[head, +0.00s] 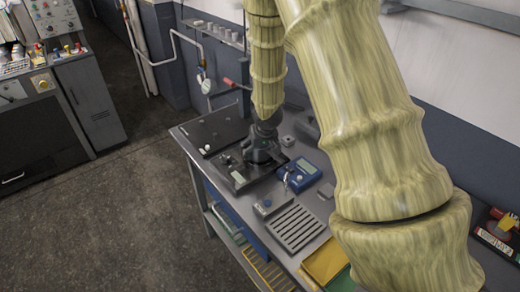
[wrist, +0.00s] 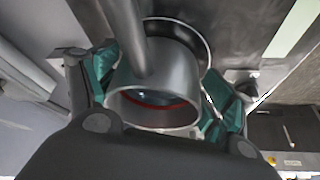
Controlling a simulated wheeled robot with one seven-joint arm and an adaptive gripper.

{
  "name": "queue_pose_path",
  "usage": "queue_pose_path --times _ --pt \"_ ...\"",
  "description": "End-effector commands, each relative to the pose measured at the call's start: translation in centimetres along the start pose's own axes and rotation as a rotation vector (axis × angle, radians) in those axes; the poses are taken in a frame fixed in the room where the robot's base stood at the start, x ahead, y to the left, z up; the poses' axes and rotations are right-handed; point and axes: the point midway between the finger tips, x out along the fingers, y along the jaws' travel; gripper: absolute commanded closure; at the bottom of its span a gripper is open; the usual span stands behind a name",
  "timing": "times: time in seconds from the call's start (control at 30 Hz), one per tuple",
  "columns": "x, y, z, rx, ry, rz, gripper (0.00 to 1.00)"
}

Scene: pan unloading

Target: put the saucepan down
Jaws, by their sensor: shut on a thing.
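The saucepan (wrist: 150,80) is a grey metal vessel in the wrist view, with a reddish ring inside its near opening and a bar-like handle (wrist: 124,35) running to the top edge. My gripper (wrist: 160,92) has its teal-padded fingers on either side of the vessel and is shut on it. In the head view my gripper (head: 262,148) is low over the far part of the workbench (head: 223,185). The saucepan is hard to make out there, as the gripper and arm cover much of that spot. I cannot tell whether it touches the surface below.
A dark round disc with a pale rim (wrist: 192,38) lies behind the saucepan. A black panel (head: 212,128) lies left of my gripper. A blue meter (head: 298,175), a slotted grey rack (head: 297,229) and a yellow folder (head: 326,262) lie nearer. The wall stands close behind.

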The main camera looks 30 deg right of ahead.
Motion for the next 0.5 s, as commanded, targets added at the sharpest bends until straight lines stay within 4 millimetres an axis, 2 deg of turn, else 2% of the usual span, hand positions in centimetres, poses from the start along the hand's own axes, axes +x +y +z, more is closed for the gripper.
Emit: queue_pose_path --times 0.4,0.43,0.5 --pt "0.33 -0.01 0.11 0.000 0.000 0.000 0.61" --pt "0.35 0.00 0.15 0.000 0.000 0.000 0.16" --pt "0.29 0.00 0.12 0.000 0.000 0.000 0.04"
